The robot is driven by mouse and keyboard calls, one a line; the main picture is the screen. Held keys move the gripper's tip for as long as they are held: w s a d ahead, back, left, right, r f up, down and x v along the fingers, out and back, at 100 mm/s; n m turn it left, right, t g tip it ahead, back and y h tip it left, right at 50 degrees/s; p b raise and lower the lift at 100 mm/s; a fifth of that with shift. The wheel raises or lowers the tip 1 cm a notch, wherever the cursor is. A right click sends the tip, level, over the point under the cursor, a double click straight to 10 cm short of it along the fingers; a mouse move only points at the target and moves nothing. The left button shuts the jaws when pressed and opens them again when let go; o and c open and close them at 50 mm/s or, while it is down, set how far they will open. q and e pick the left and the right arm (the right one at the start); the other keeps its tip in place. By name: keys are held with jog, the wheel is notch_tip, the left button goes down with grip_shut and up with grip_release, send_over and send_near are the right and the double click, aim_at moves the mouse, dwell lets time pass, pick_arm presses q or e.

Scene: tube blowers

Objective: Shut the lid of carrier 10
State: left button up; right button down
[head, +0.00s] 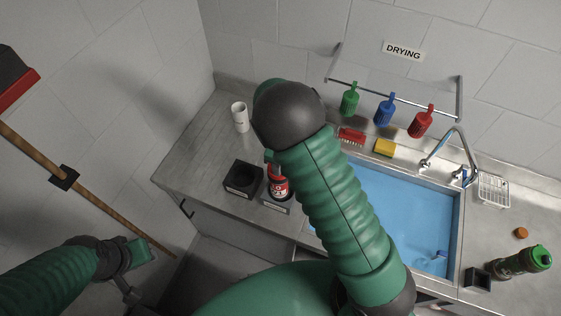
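A red-and-black carrier (280,188) with a pale label stands upright in a small dark labelled holder (276,206) on the counter, left of the sink. The number on its label is too small to read surely. My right arm covers its upper right side, so I cannot tell how its lid stands. My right gripper is mostly hidden behind my arm; a small green part (271,157) shows just above the carrier, and I cannot tell whether they touch. My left gripper (136,270) hangs at the lower left, away from the counter, with its finger opening unclear.
An empty black holder (242,178) and a white cup (240,117) stand on the left counter. The blue sink (400,205) lies right of my arm. A green-and-black carrier (525,262) lies at right by another holder (478,279). Coloured bottles (385,108) hang at the back.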

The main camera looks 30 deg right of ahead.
dwell(0.3)
jog(key=c, duration=1.1)
grip_release()
jog(key=shift+w+r, duration=0.1)
jog(key=shift+r, duration=0.25)
notch_tip(320, 180, up, 16)
jog(key=b, duration=0.3)
jog(key=shift+b, duration=0.35)
